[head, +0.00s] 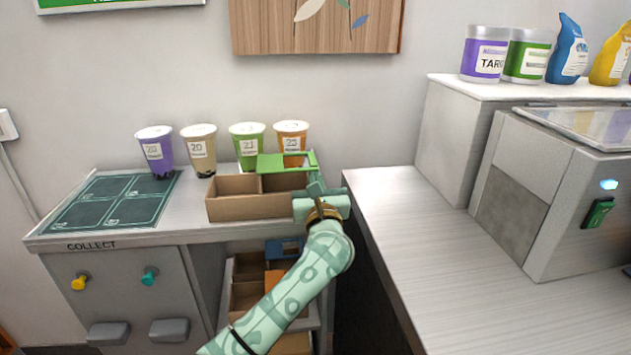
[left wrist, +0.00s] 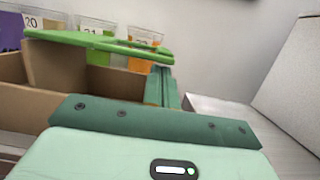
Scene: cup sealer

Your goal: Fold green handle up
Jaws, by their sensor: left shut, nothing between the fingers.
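The green handle (head: 285,161) lies as a flat bar above the back right part of an open brown cardboard box (head: 236,208). In the left wrist view the handle (left wrist: 100,43) runs across the top of the picture, above the box (left wrist: 30,104), with its right end near my fingertips. My left gripper (head: 316,188) is at the right end of the box, shut and empty. It also shows in the left wrist view (left wrist: 163,86), pointing toward the handle's right end. I cannot tell whether it touches the handle. My right gripper is not in view.
Several filled cups (head: 247,141) stand behind the box. A dark green mat (head: 108,204) lies on the left of the collect counter (head: 190,212). A gap separates it from the right counter (head: 430,240), which has bare room. A sealing machine (head: 535,180) stands there.

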